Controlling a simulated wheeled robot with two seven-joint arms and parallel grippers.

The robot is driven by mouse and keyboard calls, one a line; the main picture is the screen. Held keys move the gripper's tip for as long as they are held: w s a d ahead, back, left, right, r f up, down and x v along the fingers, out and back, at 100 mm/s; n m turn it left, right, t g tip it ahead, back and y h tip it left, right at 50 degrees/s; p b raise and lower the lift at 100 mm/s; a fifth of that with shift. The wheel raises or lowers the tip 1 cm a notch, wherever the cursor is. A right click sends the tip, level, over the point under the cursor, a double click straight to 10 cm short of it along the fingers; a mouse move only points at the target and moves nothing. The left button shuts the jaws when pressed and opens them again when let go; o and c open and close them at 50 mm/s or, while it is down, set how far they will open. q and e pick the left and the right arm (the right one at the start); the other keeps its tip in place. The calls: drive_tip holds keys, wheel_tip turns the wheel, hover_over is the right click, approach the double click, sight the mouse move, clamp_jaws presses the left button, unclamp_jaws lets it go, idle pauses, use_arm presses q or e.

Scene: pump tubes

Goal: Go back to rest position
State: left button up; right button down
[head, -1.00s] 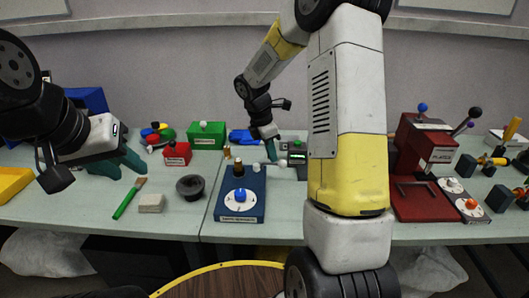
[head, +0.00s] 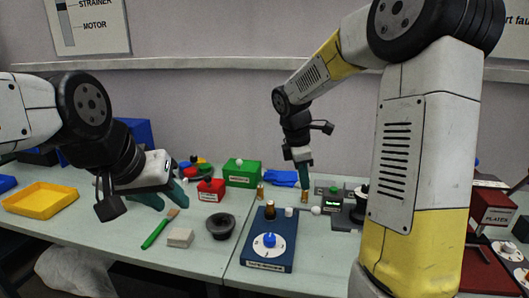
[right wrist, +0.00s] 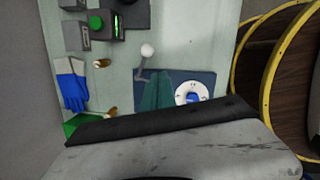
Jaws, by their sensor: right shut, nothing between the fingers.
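My left gripper (head: 164,198) is on the left in the head view, with teal fingers apart and nothing between them. It hangs above the table near the green brush. My right gripper (head: 304,186) is at the back, in front of the wall, pointing down with its fingers together and empty. It appears just above or behind a small brass cylinder (head: 304,197); I cannot tell the gap. In the right wrist view its teal fingers (right wrist: 157,90) overlap the blue box with a white dial (right wrist: 192,94). That box (head: 254,258) stands front centre in the head view.
A black bowl (head: 220,226), green brush (head: 158,232), beige block (head: 180,237), red box (head: 211,190) and green box (head: 242,172) lie between the grippers. A device with a green display (head: 333,202) stands right of the right gripper. A yellow tray (head: 40,201) is far left.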

drive_tip(key=s+a+r+m+t+y, duration=0.1)
drive_tip(key=s+r+m, duration=0.3)
drive_tip(key=s+m, duration=0.4)
drive_tip(key=s+a+r+m+t+y, duration=0.1)
drive_tip(key=s+r+m+t+y, duration=0.2)
drive_tip(key=s+m, duration=0.6)
drive_tip(key=s+r+t, duration=0.1)
drive_tip(key=s+r, duration=0.1)
drive_tip(key=s, duration=0.1)
drive_tip(key=shift+s+a+r+y, duration=0.25)
drive_tip(key=shift+s+a+y, duration=0.05)
